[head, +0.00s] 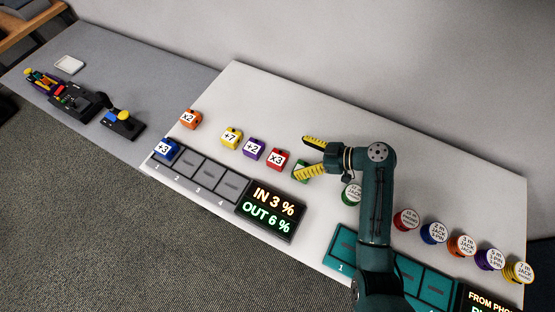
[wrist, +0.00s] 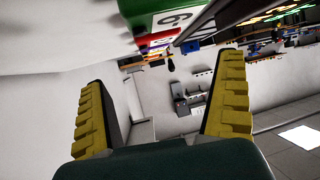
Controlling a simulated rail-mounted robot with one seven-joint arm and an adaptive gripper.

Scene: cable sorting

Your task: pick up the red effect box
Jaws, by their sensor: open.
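The red effect box (head: 278,158), marked "x3", stands on the white table between the purple "+2" box and a green box. My gripper (head: 304,155) is open and empty, just right of the red box and above or beside the green box (head: 300,169), which it partly hides. In the wrist view, my gripper (wrist: 163,110) has its two yellow fingers spread with nothing between them. The green box (wrist: 165,14) is large at the top edge there, and a red strip (wrist: 158,39), perhaps the red box, shows beyond it.
A purple "+2" box (head: 254,148), a yellow "+7" box (head: 231,138) and an orange "x2" box (head: 190,119) stand to the left. A blue "+3" box (head: 165,151) sits in slot 1 of the grey rack (head: 203,176). A display (head: 270,210) adjoins it. Several round cable reels, including a red one (head: 406,219), stand at right.

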